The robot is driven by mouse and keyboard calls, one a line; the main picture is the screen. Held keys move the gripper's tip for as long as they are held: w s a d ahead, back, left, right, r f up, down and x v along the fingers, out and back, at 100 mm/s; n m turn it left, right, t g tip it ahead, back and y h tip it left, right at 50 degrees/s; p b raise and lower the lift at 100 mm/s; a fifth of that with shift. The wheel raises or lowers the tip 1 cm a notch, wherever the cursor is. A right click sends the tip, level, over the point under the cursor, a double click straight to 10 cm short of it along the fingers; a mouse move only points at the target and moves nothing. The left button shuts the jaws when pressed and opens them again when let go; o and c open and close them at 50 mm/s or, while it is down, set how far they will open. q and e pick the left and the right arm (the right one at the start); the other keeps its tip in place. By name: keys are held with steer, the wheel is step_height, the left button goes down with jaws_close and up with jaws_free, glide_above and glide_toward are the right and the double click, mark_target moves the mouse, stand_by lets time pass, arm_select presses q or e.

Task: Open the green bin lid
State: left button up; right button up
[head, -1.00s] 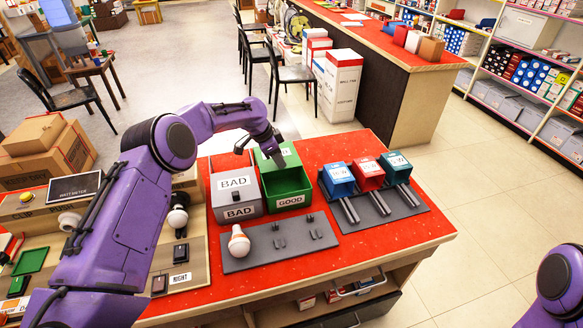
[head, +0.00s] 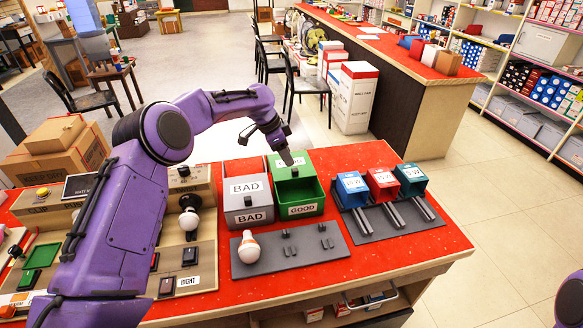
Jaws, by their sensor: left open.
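The green bin (head: 304,210), labelled GOOD, stands on the red tabletop. Its lid (head: 301,172) is raised at the back, and the green inside of the bin shows. My left gripper (head: 287,161) is open, pointing down in front of the raised lid, above the back of the bin. I cannot tell whether its tips touch the lid. My right gripper is out of view.
A grey bin (head: 249,204) labelled BAD stands against the green bin's left side, its top closed. A grey plate (head: 290,247) with a bulb (head: 249,247) lies in front. Blue (head: 352,188) and red (head: 383,184) boxes and a teal one (head: 411,179) stand to the right.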

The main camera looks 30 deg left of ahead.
arm_select(q)
steer(key=v, duration=0.4)
steer(key=shift+r, duration=0.1)
